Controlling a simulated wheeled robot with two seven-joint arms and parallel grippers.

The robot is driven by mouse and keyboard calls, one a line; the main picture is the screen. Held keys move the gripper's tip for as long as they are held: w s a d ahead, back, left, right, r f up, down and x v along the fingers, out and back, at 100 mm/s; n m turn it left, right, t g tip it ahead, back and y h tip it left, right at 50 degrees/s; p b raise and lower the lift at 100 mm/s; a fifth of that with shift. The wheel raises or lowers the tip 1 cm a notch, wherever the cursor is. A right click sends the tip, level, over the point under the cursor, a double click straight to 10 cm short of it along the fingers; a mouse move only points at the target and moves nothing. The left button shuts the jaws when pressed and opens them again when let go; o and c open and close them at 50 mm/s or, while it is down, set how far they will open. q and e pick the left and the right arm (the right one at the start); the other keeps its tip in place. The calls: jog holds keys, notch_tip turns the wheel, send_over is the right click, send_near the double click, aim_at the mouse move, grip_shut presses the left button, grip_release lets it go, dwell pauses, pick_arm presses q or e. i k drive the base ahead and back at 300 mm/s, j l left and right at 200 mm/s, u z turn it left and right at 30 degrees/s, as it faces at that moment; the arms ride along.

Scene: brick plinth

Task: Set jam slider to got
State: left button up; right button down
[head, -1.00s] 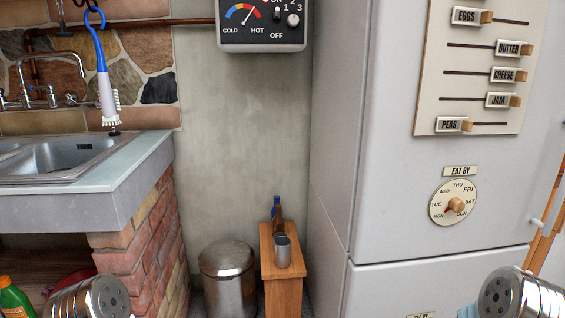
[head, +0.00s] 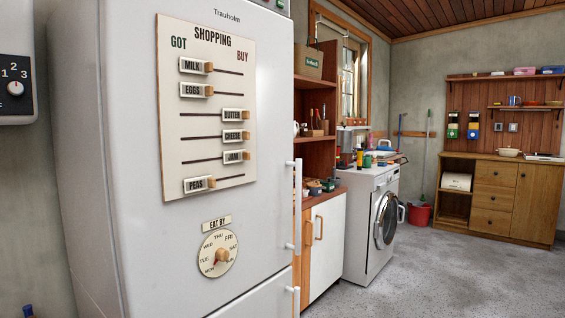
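The shopping board (head: 205,105) is on the white fridge door, with GOT at its left and BUY at its right. The jam slider (head: 237,156) sits at the right, BUY end of its slot. The butter slider (head: 238,115) and cheese slider (head: 237,135) are also at the right. The milk slider (head: 197,66), eggs slider (head: 197,90) and peas slider (head: 200,184) are at the left. Neither of my grippers shows in the head view now.
The fridge (head: 125,150) fills the left, with an EAT BY dial (head: 218,254) below the board and handles (head: 297,205) on its right edge. A washing machine (head: 375,225) stands beyond a white cupboard (head: 328,245). The floor (head: 430,280) at right is clear.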

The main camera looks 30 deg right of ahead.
aim_at(241, 155)
jog(key=z, duration=0.7)
